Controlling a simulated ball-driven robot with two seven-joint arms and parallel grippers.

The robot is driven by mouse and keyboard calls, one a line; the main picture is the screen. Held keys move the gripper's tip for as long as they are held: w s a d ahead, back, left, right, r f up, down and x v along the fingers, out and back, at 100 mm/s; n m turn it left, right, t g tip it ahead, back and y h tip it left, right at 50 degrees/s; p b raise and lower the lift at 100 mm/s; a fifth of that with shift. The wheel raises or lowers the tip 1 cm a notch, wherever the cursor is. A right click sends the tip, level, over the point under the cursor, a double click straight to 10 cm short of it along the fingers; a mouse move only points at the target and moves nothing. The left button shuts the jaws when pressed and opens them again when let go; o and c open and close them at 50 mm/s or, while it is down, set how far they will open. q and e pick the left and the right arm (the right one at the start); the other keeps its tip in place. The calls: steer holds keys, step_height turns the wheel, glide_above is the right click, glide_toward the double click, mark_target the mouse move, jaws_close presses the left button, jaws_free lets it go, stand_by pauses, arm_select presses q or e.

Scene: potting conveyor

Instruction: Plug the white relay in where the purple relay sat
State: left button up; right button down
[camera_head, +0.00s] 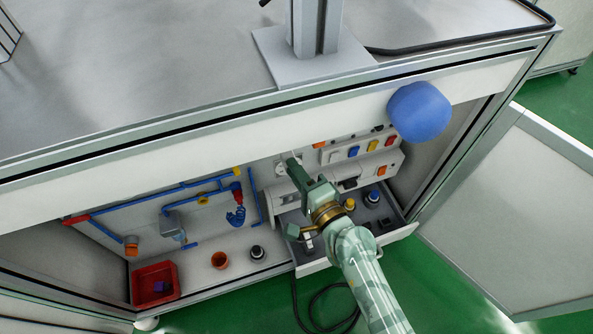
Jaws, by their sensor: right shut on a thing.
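A white relay (336,156) shows in the row of coloured relays inside the open cabinet, left of the blue relay (353,151). A small purple block (160,287), which looks like the purple relay, lies in the red bin (142,274). My right gripper (291,162) reaches into the cabinet, left of the relay row. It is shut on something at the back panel. Its fingers hide that thing, so I cannot tell what it is. A pale fitting (280,169) shows beside the fingertips. My left gripper is not in view.
A drawer (402,232) with knobs is pulled out under my right arm. Blue pipes (125,203) line the left back wall. A blue rounded thing (420,112) covers part of the bench edge. A cabinet door (510,205) stands open at right.

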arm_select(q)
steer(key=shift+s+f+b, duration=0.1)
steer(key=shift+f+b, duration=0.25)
arm_select(e)
steer(key=shift+d+x, duration=0.2)
steer(key=shift+x, duration=1.15)
steer(key=c, duration=1.2)
jaws_free()
steer(key=shift+w, duration=0.1)
steer(key=shift+c, duration=0.2)
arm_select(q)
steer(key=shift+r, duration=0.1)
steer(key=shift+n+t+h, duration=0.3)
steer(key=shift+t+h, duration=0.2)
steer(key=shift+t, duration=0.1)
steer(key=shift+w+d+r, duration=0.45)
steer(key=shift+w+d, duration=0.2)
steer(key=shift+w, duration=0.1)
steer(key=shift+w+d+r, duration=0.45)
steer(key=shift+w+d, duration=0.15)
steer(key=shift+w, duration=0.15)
arm_select(e)
steer(key=v, duration=1.6)
steer(key=shift+d, duration=0.15)
